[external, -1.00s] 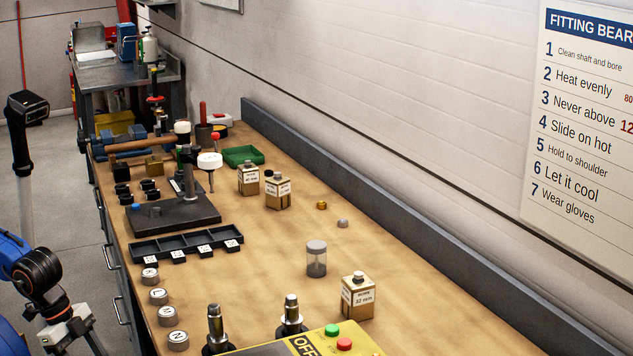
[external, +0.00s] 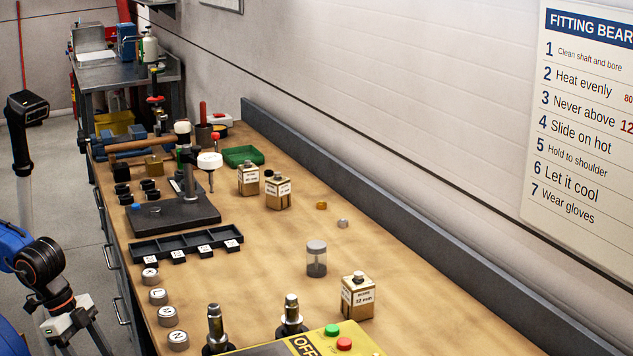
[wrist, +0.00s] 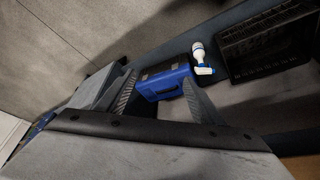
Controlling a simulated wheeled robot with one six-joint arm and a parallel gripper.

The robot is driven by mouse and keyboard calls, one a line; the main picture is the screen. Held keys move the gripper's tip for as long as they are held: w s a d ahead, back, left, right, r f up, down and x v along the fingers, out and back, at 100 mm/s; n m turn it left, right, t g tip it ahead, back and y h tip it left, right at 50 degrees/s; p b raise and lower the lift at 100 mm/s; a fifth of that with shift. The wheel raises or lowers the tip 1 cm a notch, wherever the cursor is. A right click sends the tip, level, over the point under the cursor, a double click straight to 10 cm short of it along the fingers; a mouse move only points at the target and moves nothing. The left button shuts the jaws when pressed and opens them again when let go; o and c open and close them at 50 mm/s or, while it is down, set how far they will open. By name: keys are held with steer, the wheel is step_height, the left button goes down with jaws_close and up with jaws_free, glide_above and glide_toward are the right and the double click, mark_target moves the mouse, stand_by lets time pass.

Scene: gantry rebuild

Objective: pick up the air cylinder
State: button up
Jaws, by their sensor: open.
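I cannot pick out with certainty which thing is the air cylinder. A small clear cylinder with a grey top (external: 316,260) stands upright on the bench in the external view. My gripper is at the lower left of that view, off the bench's left edge, partly cut by the frame. In the wrist view my gripper (wrist: 162,98) has its two fingers spread apart. A blue box-like thing (wrist: 166,84) shows between and beyond them, and I cannot tell whether it touches them. A white and blue bottle-like thing (wrist: 200,58) is beside it.
The wooden bench (external: 255,280) holds a black stand (external: 175,213), a dark tray (external: 185,248), labelled boxes (external: 357,297) and two upright metal posts (external: 291,312). A yellow control box (external: 300,345) is at the front. A dark crate (wrist: 265,45) shows at the wrist view's upper right.

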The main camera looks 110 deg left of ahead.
steer(key=w+a+r+n, duration=0.25)
steer(key=w+r, duration=0.25)
steer(key=r, duration=0.4)
steer(key=w+a+r+n, duration=0.1)
steer(key=w+r+n, duration=0.2)
steer(key=w+r, duration=0.35)
steer(key=w+a+r+n+h, duration=0.1)
steer(key=w+a+r+n, duration=0.2)
steer(key=w+r, duration=0.3)
steer(key=w+a+r+n+g, duration=0.1)
steer(key=w+a+r+n, duration=0.25)
steer(key=w+r, duration=0.2)
steer(key=w+a+r+n+h, duration=0.1)
steer(key=w+a+r+n, duration=0.1)
steer(key=w+r+n, duration=0.3)
steer(key=w+a+n+h, duration=0.1)
steer(key=w+a+n, duration=0.8)
steer(key=w+a, duration=0.75)
glide_toward(358, 291)
steer(key=shift+g, duration=0.3)
steer(key=f, duration=0.2)
steer(key=w+a+f, duration=0.1)
steer(key=f, duration=0.3)
steer(key=shift+w+a, duration=0.25)
steer(key=shift+a, duration=0.05)
steer(key=shift+s+x, duration=0.1)
steer(key=shift+x, duration=1.15)
steer(key=shift+s+x, duration=0.15)
steer(key=shift+x, duration=1.15)
steer(key=shift+c, duration=0.6)
